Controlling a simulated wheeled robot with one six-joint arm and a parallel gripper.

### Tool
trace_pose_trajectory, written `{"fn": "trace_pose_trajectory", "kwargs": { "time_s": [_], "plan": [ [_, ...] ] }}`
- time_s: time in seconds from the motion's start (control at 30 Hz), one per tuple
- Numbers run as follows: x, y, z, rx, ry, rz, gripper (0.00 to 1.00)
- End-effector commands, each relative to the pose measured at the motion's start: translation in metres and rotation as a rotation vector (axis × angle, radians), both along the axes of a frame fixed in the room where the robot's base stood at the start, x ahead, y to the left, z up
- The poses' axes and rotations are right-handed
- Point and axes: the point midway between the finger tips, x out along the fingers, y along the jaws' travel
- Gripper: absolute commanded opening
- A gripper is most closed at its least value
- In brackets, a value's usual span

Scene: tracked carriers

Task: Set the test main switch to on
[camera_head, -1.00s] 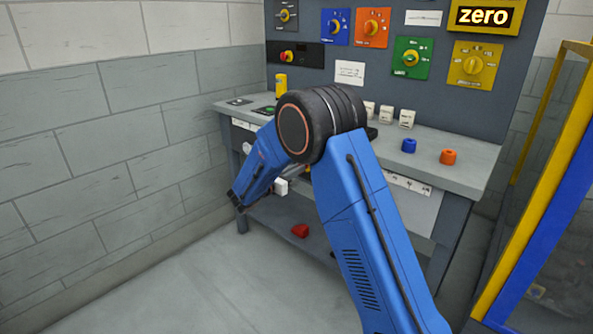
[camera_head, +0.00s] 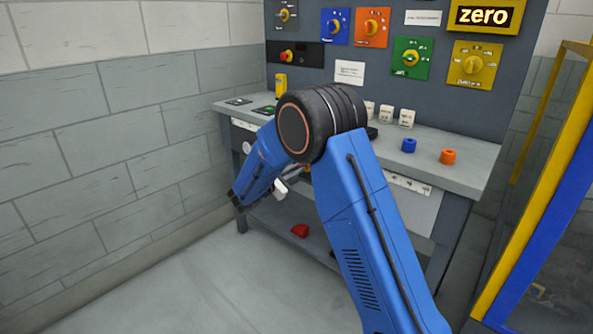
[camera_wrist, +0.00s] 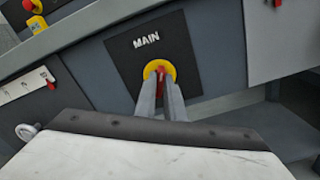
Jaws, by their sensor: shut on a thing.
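The main switch (camera_wrist: 158,68) shows in the wrist view as a red handle on a yellow round base, set on a dark plate marked MAIN (camera_wrist: 147,41). My gripper (camera_wrist: 161,84) has its two grey fingers close together on the red handle. The fingers hide most of the handle, so its exact angle is hard to tell. In the head view my blue arm covers the switch, and the gripper's fingertips are hidden.
The bench (camera_head: 462,170) carries a blue knob (camera_head: 409,145) and an orange knob (camera_head: 448,156). Coloured dial plates, such as a green one (camera_head: 398,68), are on the back panel. A red piece (camera_head: 300,230) lies on the lower shelf. A block wall (camera_head: 100,150) stands at left.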

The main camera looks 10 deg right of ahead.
Motion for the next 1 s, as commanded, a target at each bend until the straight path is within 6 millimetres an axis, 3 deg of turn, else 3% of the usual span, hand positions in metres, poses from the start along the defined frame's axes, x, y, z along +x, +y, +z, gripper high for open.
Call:
{"fn": "trace_pose_trajectory", "kwargs": {
  "time_s": [1.0],
  "plan": [
    [-0.0026, -0.0012, -0.0040, 0.534, -0.734, -0.001, 0.00]
  ]
}}
